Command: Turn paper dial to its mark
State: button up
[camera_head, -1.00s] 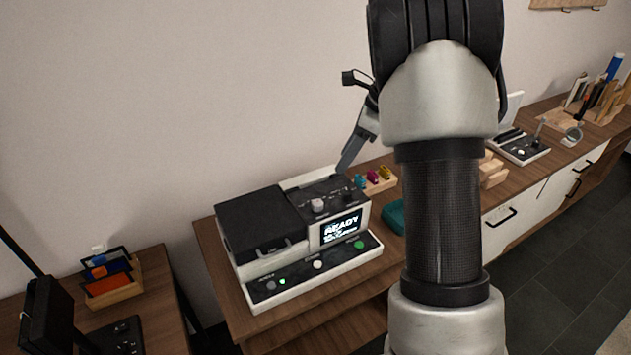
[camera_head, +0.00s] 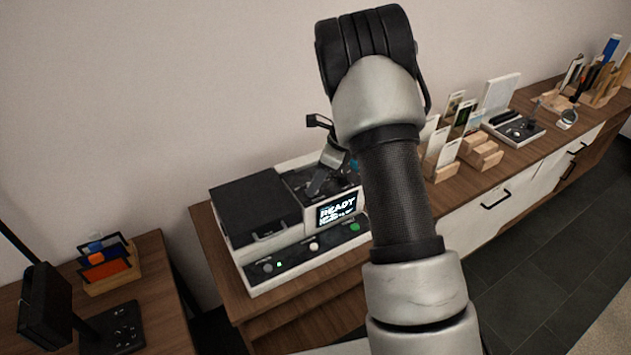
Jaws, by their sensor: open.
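The white and black printer (camera_head: 262,232) sits on the wooden cabinet, with a lit screen (camera_head: 337,210) reading READY. Its dark knob panel (camera_head: 297,183) is at the top right, beside the black lid. My gripper (camera_head: 315,190) is down over this panel, its fingers pointing down and to the left. It is open. The paper dial cannot be made out now; my gripper and wrist cover much of the panel. I cannot tell whether the fingers touch a knob or are around one.
My arm crosses the middle and hides the cabinet right of the printer. Card holders (camera_head: 447,150) and a small black-topped device (camera_head: 515,128) stand further right. A side table at left holds a wooden file box (camera_head: 110,274) and a black stand (camera_head: 108,325).

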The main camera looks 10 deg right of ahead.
jog(key=shift+a+f, duration=0.2)
jog(key=shift+f, duration=0.15)
jog(key=c, duration=1)
